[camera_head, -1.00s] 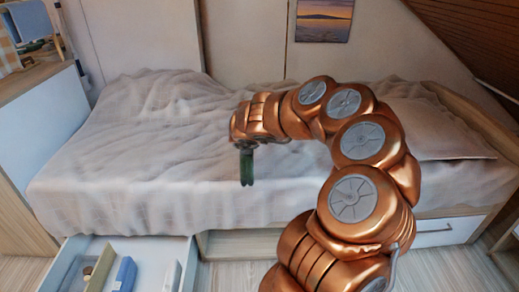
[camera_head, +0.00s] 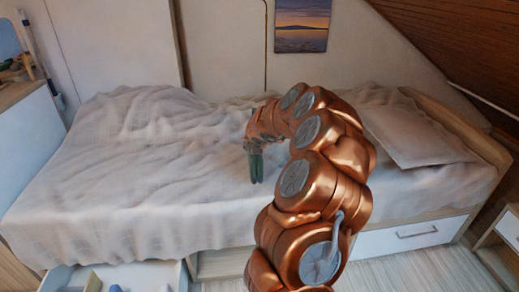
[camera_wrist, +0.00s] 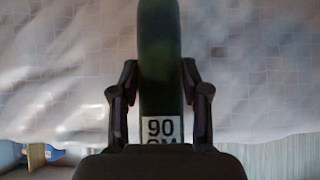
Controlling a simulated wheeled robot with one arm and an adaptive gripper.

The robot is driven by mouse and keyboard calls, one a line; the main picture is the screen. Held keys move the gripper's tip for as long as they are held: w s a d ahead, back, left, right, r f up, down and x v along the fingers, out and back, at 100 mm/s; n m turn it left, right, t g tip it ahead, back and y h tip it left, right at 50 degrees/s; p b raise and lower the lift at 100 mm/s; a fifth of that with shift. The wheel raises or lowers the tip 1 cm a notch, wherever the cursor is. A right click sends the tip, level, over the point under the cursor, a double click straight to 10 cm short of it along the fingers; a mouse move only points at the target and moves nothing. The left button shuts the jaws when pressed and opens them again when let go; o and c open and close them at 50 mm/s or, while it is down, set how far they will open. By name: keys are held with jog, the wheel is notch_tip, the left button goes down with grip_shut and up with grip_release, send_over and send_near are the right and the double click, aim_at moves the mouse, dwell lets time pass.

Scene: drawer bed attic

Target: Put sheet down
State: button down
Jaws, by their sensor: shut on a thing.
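My gripper (camera_wrist: 160,88) is shut on a dark green item (camera_wrist: 160,45), with one finger on each side of it. The item is long and narrow, with a white label (camera_wrist: 162,130) reading "90" above partly hidden letters. In the head view the green item (camera_head: 257,169) hangs down from the end of my arm, over the middle of the bed. I cannot tell whether its lower end touches the bed. A pale, wrinkled sheet-like cover (camera_head: 110,190) lies spread over the bed and hangs over its front edge.
A pillow (camera_head: 420,132) lies at the bed's right end, by the wooden end board (camera_head: 465,128). An open drawer (camera_head: 150,277) sticks out below the bed at front left. A closed drawer (camera_head: 410,236) is at the right. The bed's left half is free of objects.

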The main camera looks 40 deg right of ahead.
aim_at(254, 157)
jog(key=shift+d+f+p, duration=0.1)
jog(key=shift+d+p, duration=0.35)
jog(key=shift+d, duration=0.75)
jog(key=shift+d+f+b, duration=0.15)
jog(key=shift+f+b, duration=1.2)
jog(key=shift+f, duration=0.5)
jog(key=c, duration=0.6)
grip_release()
jog(key=shift+f, duration=0.1)
jog(key=shift+o, duration=0.2)
jog(key=shift+s+a+r, duration=0.2)
jog(key=shift+s+r, duration=0.1)
jog(key=shift+r, duration=0.25)
jog(key=shift+p+v, duration=0.7)
jog(key=shift+v, duration=4.75)
